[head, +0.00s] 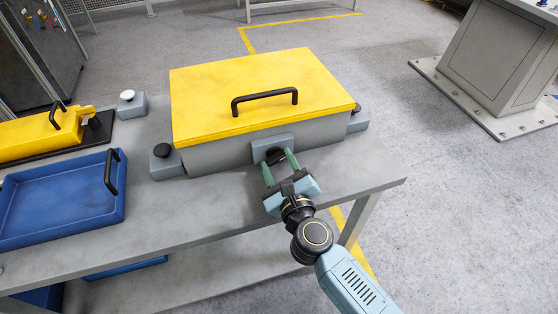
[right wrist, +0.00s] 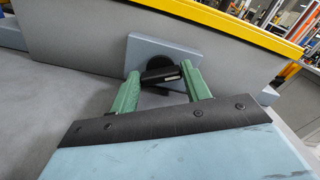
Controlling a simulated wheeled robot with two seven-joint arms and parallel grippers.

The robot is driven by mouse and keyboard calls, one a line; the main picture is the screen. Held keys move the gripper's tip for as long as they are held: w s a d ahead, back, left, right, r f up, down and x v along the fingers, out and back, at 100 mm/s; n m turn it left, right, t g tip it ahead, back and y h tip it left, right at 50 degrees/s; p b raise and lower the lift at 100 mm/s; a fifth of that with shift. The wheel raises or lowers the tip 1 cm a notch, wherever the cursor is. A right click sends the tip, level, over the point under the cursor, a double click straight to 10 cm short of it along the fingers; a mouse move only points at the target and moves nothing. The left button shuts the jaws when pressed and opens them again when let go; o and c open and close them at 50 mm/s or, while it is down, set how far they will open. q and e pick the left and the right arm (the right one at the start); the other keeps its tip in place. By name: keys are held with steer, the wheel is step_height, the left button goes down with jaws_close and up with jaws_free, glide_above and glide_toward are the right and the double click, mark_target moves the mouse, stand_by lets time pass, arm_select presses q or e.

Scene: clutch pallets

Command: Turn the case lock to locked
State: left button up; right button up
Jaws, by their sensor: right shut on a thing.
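The case (head: 220,154) is a grey box with a closed yellow lid (head: 205,95) and a black handle, on the grey table. Its lock is a black knob (right wrist: 160,72) on a grey-blue plate (right wrist: 182,50) on the case's front wall. My right gripper (head: 279,160) reaches the lock from the front. In the right wrist view its two green fingers (right wrist: 160,85) are shut on the knob's black grip bar, which lies slightly tilted from level. The fingers partly hide the plate's lower part. My left gripper is not in view.
Blocks with black knobs stand at the case's left (head: 163,161) and right (head: 357,118) ends. A blue tray (head: 60,205) and a yellow box (head: 25,137) lie to the left. A block with a white knob (head: 130,103) stands behind. The table's front right is clear.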

steer(key=o, duration=1)
